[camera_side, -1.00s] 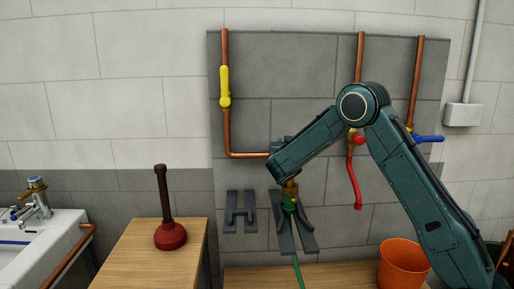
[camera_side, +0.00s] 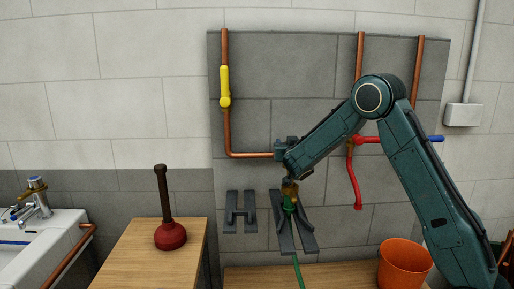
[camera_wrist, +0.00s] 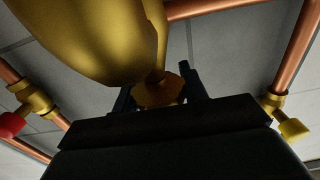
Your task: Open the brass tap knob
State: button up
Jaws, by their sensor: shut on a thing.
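In the wrist view the brass knob (camera_wrist: 160,95) lies between the two dark fingers of my gripper (camera_wrist: 157,86), which is shut on it. The large brass tap body (camera_wrist: 95,35) fills the upper left of that view. In the side view my gripper (camera_side: 281,149) is at the lower end of the copper pipe, just above the brass tap (camera_side: 290,191). The knob is hidden there behind my gripper. A green hose (camera_side: 297,268) runs down from the tap. I cannot tell how far the knob is turned.
A yellow valve handle (camera_side: 225,86) is upper left on the copper pipe (camera_side: 227,130). A red lever valve (camera_side: 354,183) is to the right. An orange bucket (camera_side: 404,264) stands below my arm. A plunger (camera_side: 170,236) stands on the wooden bench (camera_side: 135,262), beside a sink (camera_side: 45,245).

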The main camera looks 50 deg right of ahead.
jog(key=shift+w+a+n+t+y, duration=0.15)
jog(key=shift+n+t+y, duration=0.8)
jog(key=shift+y, duration=0.6)
jog(key=shift+a+n+t+y, duration=0.1)
jog(key=shift+n+t+y, duration=0.55)
jog(key=shift+n+y, duration=0.8)
jog(key=shift+w+a+n+t+y, duration=0.15)
jog(key=shift+n+t+y, duration=0.7)
jog(key=shift+y, duration=0.85)
jog(key=shift+n+y, duration=0.55)
jog(key=shift+y, duration=0.15)
jog(key=shift+a+n+y, duration=0.25)
jog(key=shift+n+y, duration=0.95)
jog(key=shift+y, duration=0.6)
jog(key=shift+s+a+n+g+y, duration=0.1)
jog(key=shift+n+g+y, duration=0.1)
jog(key=shift+n+y, duration=0.5)
jog(key=shift+w+a+n+g+y, duration=0.15)
jog(key=shift+n+g+y, duration=0.15)
jog(key=shift+y, duration=0.65)
jog(key=shift+s+a+n+g+y, duration=0.1)
jog(key=shift+s+n+g+y, duration=0.05)
jog(key=shift+n+y, duration=0.6)
jog(key=o, duration=1)
jog(key=shift+s, duration=0.1)
jog(key=v, duration=0.7)
jog(key=shift+d, duration=0.15)
